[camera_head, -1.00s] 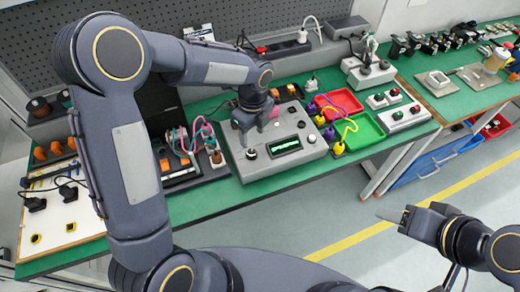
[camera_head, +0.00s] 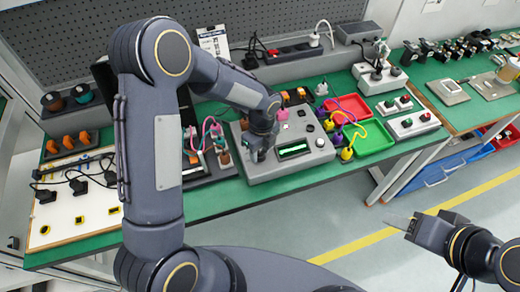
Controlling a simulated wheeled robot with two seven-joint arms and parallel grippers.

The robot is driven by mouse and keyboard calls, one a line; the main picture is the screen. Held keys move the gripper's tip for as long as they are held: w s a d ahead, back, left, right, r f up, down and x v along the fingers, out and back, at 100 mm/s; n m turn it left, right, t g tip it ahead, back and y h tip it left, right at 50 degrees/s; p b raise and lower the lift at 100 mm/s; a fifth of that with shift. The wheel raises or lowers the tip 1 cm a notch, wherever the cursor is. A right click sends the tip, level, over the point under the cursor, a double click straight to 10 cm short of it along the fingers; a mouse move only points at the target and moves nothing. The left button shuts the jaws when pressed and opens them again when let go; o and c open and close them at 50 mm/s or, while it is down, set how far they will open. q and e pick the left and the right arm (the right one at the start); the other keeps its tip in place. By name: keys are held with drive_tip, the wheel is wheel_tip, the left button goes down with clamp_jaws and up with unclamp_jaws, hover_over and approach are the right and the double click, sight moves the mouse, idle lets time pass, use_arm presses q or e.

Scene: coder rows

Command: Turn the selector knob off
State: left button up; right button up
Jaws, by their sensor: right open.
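A grey control box (camera_head: 262,178) with a lit green display (camera_head: 292,149) stands on the green bench. Left of the display, my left gripper (camera_head: 258,155) points down at the panel and covers the spot where another dark knob sits. I cannot tell whether its fingers touch or grip that knob, or how the knob is turned. Which knob is the selector is not readable. My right gripper (camera_head: 398,219) is open and empty, out over the floor in front of the bench.
Red (camera_head: 350,106) and green (camera_head: 372,137) trays with cables lie right of the box. A grey button box (camera_head: 412,124) stands beyond them. Left are a cable-filled case and a white socket board (camera_head: 75,210). My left arm hides part of the bench.

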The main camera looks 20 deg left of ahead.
use_arm(q)
drive_tip(key=c, duration=0.6)
drive_tip(key=shift+f+n+b, duration=0.1)
drive_tip(key=shift+n+b, duration=0.6)
drive_tip(key=shift+n, duration=0.3)
drive_tip(key=n+b, duration=0.1)
drive_tip(key=n, duration=0.2)
drive_tip(key=shift+n+b, duration=0.3)
drive_tip(key=shift+b, duration=0.05)
drive_tip(key=n+b, duration=0.2)
drive_tip(key=n, duration=0.4)
drive_tip(key=shift+h, duration=0.3)
drive_tip(key=n+b, duration=0.2)
drive_tip(key=n, duration=0.4)
drive_tip(key=shift+a+n, duration=0.1)
drive_tip(key=shift+n, duration=0.2)
drive_tip(key=n+b, duration=0.1)
drive_tip(key=n, duration=0.4)
drive_tip(key=shift+s+n+t, duration=0.1)
drive_tip(key=shift+n+t, duration=0.2)
